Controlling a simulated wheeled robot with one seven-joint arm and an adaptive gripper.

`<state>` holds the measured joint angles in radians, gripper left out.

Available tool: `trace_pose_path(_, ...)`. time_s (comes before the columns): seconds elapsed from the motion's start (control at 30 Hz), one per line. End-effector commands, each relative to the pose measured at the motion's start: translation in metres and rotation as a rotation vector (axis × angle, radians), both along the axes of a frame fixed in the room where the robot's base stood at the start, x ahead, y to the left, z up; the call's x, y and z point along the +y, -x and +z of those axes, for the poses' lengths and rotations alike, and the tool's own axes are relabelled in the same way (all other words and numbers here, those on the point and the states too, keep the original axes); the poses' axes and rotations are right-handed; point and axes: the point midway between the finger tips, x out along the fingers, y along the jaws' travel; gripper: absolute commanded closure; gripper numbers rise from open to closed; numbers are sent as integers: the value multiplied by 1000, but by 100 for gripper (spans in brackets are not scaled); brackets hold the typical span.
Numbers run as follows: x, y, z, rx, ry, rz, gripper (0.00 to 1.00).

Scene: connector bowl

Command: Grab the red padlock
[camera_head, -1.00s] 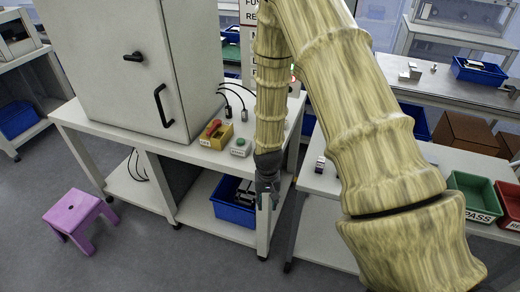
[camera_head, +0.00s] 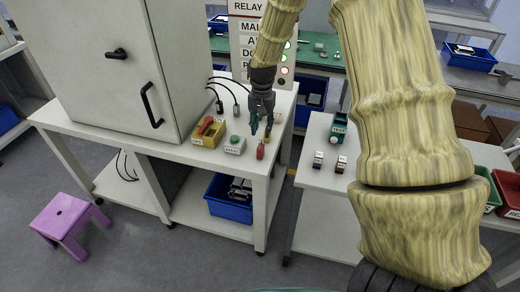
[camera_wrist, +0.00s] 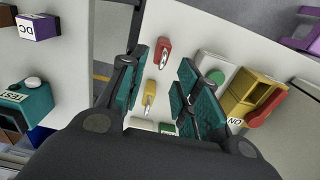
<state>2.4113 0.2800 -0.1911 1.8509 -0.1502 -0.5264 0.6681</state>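The red padlock (camera_head: 260,150) stands near the front right corner of the white table with the cabinet. It also shows in the wrist view (camera_wrist: 163,53), at the top middle, beyond the fingertips. My gripper (camera_head: 261,127) is above the table just behind the padlock and points down. In the wrist view its teal-padded fingers (camera_wrist: 165,88) are spread apart with nothing held between them. A small yellow item (camera_wrist: 149,97), which looks like a second padlock, is seen in the gap between the fingers.
A green-button box (camera_head: 235,145) and a yellow box with a red switch (camera_head: 208,131) stand left of the padlock. The tall cabinet (camera_head: 95,60) is further left. A second white table (camera_head: 315,179) with small items lies right, across a gap.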

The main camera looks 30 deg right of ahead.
Motion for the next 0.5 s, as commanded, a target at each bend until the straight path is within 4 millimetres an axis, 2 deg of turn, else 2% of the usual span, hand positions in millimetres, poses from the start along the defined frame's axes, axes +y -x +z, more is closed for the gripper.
trace_pose_path(0.1, 0, 0, -10, 1, 0, 2, 68)
trace_pose_path(0.37, 1, -2, -20, 0, 0, 3, 68)
trace_pose_path(0.5, 2, -4, -31, 2, -1, 3, 68)
